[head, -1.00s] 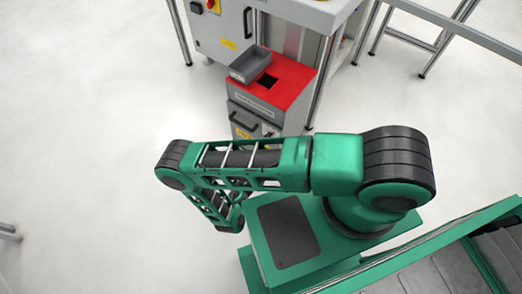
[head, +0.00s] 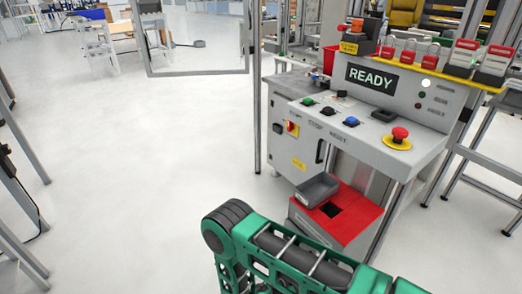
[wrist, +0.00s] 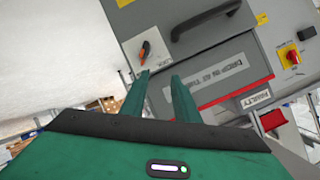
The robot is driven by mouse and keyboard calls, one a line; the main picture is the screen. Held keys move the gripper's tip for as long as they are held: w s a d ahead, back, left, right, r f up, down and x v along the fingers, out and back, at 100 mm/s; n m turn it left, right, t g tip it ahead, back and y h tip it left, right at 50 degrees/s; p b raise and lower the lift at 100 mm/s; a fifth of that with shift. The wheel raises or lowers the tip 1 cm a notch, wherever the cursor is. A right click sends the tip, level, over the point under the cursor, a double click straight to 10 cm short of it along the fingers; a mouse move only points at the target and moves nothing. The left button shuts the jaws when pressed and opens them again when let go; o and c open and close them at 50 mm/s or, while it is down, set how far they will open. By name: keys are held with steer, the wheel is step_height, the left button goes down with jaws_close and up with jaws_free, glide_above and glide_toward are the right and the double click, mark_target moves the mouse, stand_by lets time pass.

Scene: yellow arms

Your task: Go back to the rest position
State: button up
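My gripper (wrist: 160,78) shows in the wrist view with its two green fingers apart and nothing between them. Behind the fingers is a grey cabinet front with a dark handle (wrist: 205,20), tilted in the picture. In the head view my green arm is folded at the bottom edge, and my gripper is out of sight there. The red-topped grey box (head: 345,224) stands just beyond my arm, with a grey tray (head: 318,189) on its top beside a dark square opening.
A grey control console (head: 400,150) with a READY display (head: 371,79), coloured buttons and a red emergency knob (head: 400,134) stands behind the box. Metal frame legs stand at the right and far left. Open pale floor (head: 130,170) lies to the left.

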steer(key=w+d+r+n+g+y, duration=0.1)
steer(key=w+d+r+n+g, duration=0.15)
steer(key=r, duration=0.75)
steer(key=w+d+r+n+g+y, duration=0.1)
steer(key=w+r+g, duration=0.25)
steer(key=r, duration=0.65)
steer(key=s+d+r+n+y, duration=0.2)
steer(key=d+r+n, duration=0.1)
steer(key=r, duration=0.6)
steer(key=s+d+r+n+y, duration=0.2)
steer(key=d+r+n+y, duration=0.1)
steer(key=r, duration=0.7)
steer(key=s+d+r+n+t+y, duration=0.25)
steer(key=s+r+n, duration=0.55)
steer(key=s+r, duration=0.5)
steer(key=s+d+f+m+g, duration=0.1)
steer(key=s+d+m+g, duration=0.1)
steer(key=s+d, duration=0.3)
steer(key=s+d+f+m+g, duration=0.1)
steer(key=s+d+m+g, duration=0.2)
steer(key=s, duration=0.8)
steer(key=d+m, duration=0.2)
steer(key=d, duration=0.1)
steer(key=shift+d, duration=0.25)
